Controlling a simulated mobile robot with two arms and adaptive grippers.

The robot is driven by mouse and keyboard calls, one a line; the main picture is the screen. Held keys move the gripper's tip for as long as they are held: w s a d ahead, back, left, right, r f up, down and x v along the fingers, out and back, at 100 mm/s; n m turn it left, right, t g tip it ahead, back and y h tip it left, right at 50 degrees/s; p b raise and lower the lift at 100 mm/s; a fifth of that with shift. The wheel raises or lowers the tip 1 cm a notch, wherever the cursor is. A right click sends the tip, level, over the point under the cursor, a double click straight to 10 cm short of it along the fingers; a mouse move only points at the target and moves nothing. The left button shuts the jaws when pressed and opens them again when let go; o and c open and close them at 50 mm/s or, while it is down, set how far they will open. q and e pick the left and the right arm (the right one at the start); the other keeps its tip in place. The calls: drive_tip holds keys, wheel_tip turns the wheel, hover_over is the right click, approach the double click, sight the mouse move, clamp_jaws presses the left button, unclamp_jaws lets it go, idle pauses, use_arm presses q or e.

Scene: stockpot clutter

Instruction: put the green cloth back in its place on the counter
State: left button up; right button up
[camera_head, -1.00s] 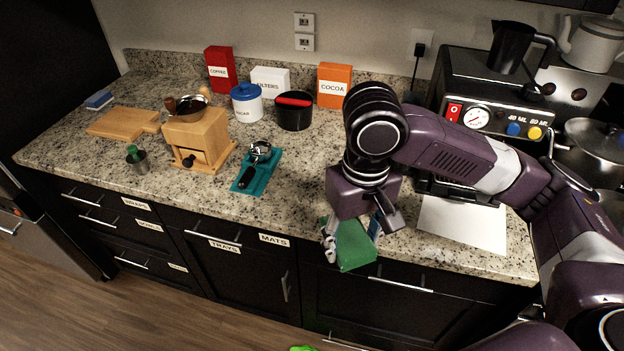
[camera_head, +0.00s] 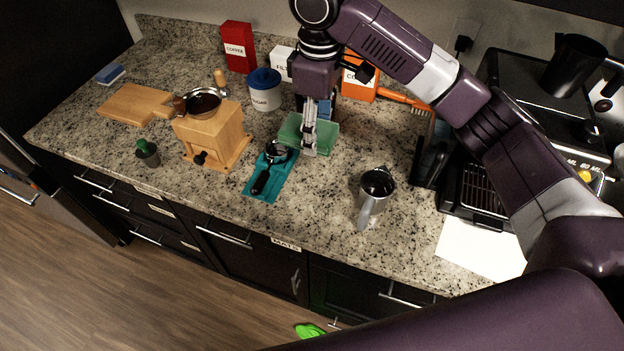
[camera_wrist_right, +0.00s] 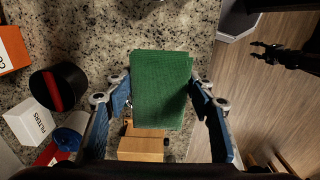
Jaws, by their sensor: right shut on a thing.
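The green cloth (camera_head: 291,131) is in my right gripper (camera_head: 309,148), over the counter (camera_head: 200,222) behind and right of the teal mat (camera_head: 281,186). In the right wrist view the cloth (camera_wrist_right: 162,90) is a flat rectangle between the blue-padded fingers of the right gripper (camera_wrist_right: 163,97). I cannot tell whether the cloth touches the counter. A black-handled portafilter (camera_head: 262,181) lies on the teal mat. A dark pronged shape at the right edge of the wrist view may be my left gripper (camera_wrist_right: 262,52); its state is unclear.
A wooden grinder (camera_head: 213,137) stands left of the cloth, with a sugar jar (camera_head: 265,92) behind it. A cocoa box (camera_head: 358,88) and a black bin (camera_wrist_right: 60,88) are close by. A steel jug (camera_head: 372,197) stands to the right. Bare counter lies around the jug.

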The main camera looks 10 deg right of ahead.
wheel_tip(320, 180, down, 4)
drive_tip(key=f, duration=0.1)
drive_tip(key=p, duration=0.3)
hover_over(316, 193)
wheel_tip(316, 193, down, 9)
drive_tip(key=shift+r, duration=0.1)
wheel_tip(316, 193, down, 4)
drive_tip(key=shift+f+p, duration=0.1)
drive_tip(key=shift+p, duration=0.3)
drive_tip(key=shift+f, duration=0.1)
drive_tip(key=o, duration=1)
drive_tip(key=shift+f, duration=0.15)
wheel_tip(316, 193, up, 12)
drive_tip(key=b, duration=0.2)
drive_tip(key=shift+r+b, duration=0.2)
drive_tip(key=shift+b, duration=0.2)
